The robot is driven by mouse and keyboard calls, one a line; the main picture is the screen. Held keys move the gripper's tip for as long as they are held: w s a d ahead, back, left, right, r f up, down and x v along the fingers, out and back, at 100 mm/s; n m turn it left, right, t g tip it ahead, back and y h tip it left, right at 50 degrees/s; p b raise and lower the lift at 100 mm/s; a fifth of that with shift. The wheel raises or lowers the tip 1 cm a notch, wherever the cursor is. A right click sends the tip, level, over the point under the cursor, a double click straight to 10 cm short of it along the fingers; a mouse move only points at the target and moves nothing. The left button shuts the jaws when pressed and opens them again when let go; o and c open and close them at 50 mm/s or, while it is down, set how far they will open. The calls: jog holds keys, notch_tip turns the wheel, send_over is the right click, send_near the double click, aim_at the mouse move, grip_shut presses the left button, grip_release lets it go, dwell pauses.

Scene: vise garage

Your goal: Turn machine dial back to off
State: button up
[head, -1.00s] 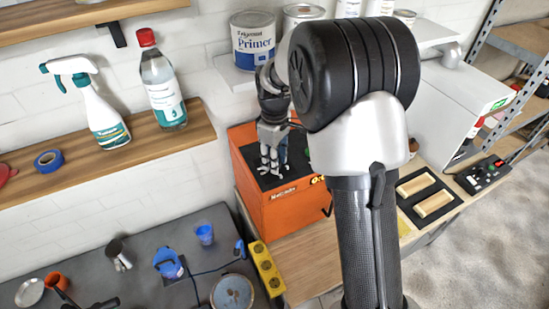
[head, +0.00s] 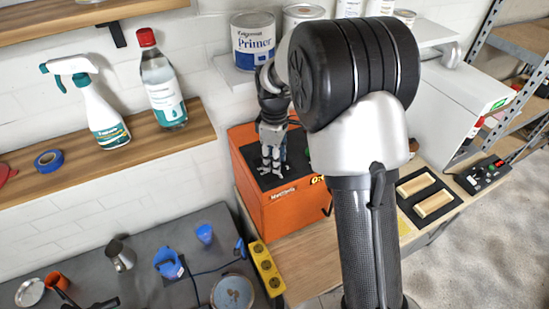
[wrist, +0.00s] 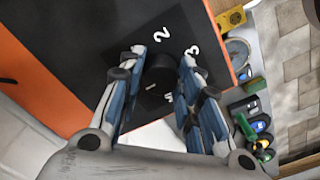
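The orange machine (head: 283,206) stands on the wooden bench in the head view, with a dark panel on top. In the wrist view, its orange side (wrist: 28,72) lies at the left. The black dial (wrist: 158,76) sits on the dark panel, with a short white mark on it. White numerals 2 and 3 show above and to the right of it; another numeral is partly covered. My gripper (wrist: 163,58) is open, with one finger on each side of the dial; contact is unclear. In the head view my gripper (head: 271,168) is over the panel and hides the dial.
A shelf with a paint can (head: 256,42) is close behind my arm. A spray bottle (head: 98,112) and a clear bottle (head: 163,85) stand on the left shelf. A yellow power strip (head: 266,268) lies by the machine. A white box (head: 450,105) is at the right.

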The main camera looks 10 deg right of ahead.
jog(key=o, duration=0.4)
notch_tip(320, 180, up, 12)
dwell(0.6)
dwell(0.3)
jog(key=s+f+m+t+b, duration=0.35)
jog(key=s+m+b, duration=0.25)
jog(key=s+b, duration=0.85)
jog(key=s+f+m+b, duration=0.1)
jog(key=s+f, duration=0.3)
jog(key=s, duration=0.1)
jog(key=s+f+m+b, duration=0.2)
jog(key=s+f, duration=0.2)
jog(key=s, duration=0.1)
jog(key=s+f+m+t+b, duration=0.1)
jog(key=s+f+m+b, duration=0.1)
jog(key=s, duration=0.3)
jog(key=shift+a+f, duration=0.1)
jog(key=shift+f, duration=0.8)
